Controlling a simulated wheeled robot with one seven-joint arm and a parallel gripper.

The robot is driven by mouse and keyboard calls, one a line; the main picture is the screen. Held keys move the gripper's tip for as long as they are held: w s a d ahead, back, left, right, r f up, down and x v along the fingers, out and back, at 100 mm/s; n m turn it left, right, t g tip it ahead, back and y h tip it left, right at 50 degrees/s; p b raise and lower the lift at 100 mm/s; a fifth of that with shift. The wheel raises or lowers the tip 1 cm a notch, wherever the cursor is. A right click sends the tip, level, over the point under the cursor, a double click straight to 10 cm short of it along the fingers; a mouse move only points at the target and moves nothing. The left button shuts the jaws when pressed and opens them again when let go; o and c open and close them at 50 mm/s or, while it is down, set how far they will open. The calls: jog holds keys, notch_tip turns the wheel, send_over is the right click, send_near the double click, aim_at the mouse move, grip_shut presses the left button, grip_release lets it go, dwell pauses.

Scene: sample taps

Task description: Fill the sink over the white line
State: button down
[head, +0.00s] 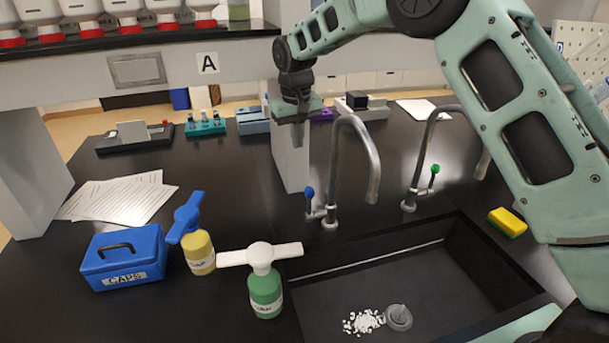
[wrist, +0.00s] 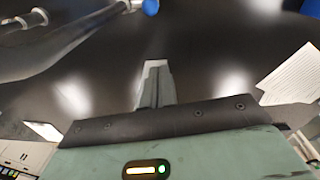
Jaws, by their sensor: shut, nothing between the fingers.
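The black sink (head: 455,285) is set in the bench, with a white line (head: 365,260) along its inner back wall. No water shows in it or running from the taps. A left tap (head: 372,160) with a blue-knobbed lever (head: 309,193) and a right tap (head: 420,165) with a green-knobbed lever (head: 434,169) stand behind it. My gripper (head: 298,145) is shut and empty, pointing down above the bench, behind and left of the left tap. In the wrist view its closed fingers (wrist: 155,68) point toward the blue knob (wrist: 150,6), apart from it.
A grey drain piece (head: 398,317) and white bits (head: 362,321) lie on the sink floor. A green bottle (head: 265,293), yellow bottle (head: 199,253) and blue CAPS box (head: 123,260) stand left. A sponge (head: 507,222) lies right.

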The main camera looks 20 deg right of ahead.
aim_at(309, 204)
jog(key=s+f+p, duration=0.3)
jog(key=f+p, duration=0.2)
jog(key=f, duration=0.5)
jog(key=shift+d+p, duration=0.3)
jog(key=shift+d, duration=0.15)
jog(key=shift+s+b, duration=0.1)
jog(key=shift+b, duration=0.3)
